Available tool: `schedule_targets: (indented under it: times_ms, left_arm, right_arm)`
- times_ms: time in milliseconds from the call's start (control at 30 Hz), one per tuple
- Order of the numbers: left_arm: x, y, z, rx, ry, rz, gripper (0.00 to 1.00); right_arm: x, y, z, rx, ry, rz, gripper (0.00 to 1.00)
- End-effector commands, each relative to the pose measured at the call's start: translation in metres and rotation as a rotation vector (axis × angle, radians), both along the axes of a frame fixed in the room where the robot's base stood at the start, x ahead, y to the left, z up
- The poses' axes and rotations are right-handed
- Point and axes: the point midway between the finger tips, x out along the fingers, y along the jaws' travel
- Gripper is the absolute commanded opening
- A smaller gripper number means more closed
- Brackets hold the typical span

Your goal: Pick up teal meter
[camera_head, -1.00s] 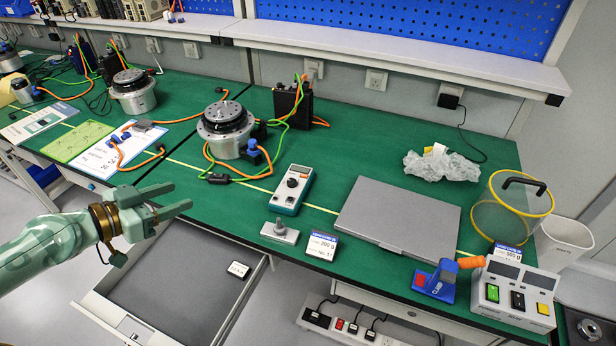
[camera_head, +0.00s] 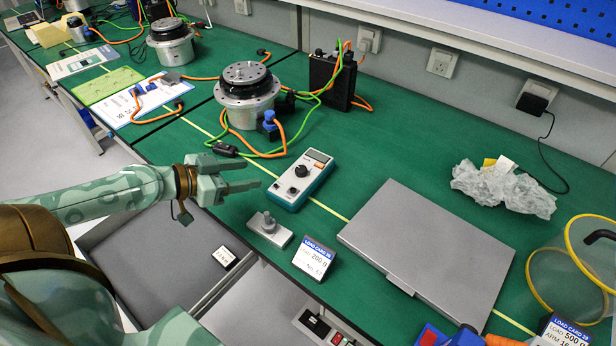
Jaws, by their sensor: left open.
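The teal meter (camera_head: 301,180) is a handheld box with a white face, a black dial and a small display. It lies flat on the green bench top in the camera head view. My left gripper (camera_head: 254,174) is just left of the meter, with its two fingers parted and pointing toward it. The fingers look empty, and a small gap to the meter shows in the picture. I cannot tell the height of the fingers above the bench. My right gripper is not in view.
A round metal actuator (camera_head: 247,95) with orange and green cables stands behind the meter. A small metal block (camera_head: 270,230) and a load card (camera_head: 313,258) lie in front. A grey flat case (camera_head: 427,240) lies to the right. An open drawer (camera_head: 160,262) is below.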

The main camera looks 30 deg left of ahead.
Motion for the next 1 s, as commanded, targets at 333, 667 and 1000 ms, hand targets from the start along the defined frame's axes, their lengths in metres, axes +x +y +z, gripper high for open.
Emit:
schedule_targets:
  times_ms: [333, 667, 1000]
  left_arm:
    - [0.039, -0.015, -0.009, 0.002, -0.013, 0.003, 0.51]
    - [0.078, -0.033, -0.033, 0.002, -0.004, 0.001, 0.51]
    - [0.112, -0.055, -0.051, 0.001, -0.004, 0.001, 0.51]
  right_arm:
    - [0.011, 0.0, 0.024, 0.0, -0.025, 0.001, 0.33]
    - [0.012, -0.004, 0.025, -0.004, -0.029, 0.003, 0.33]
    - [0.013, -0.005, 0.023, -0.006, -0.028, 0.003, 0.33]
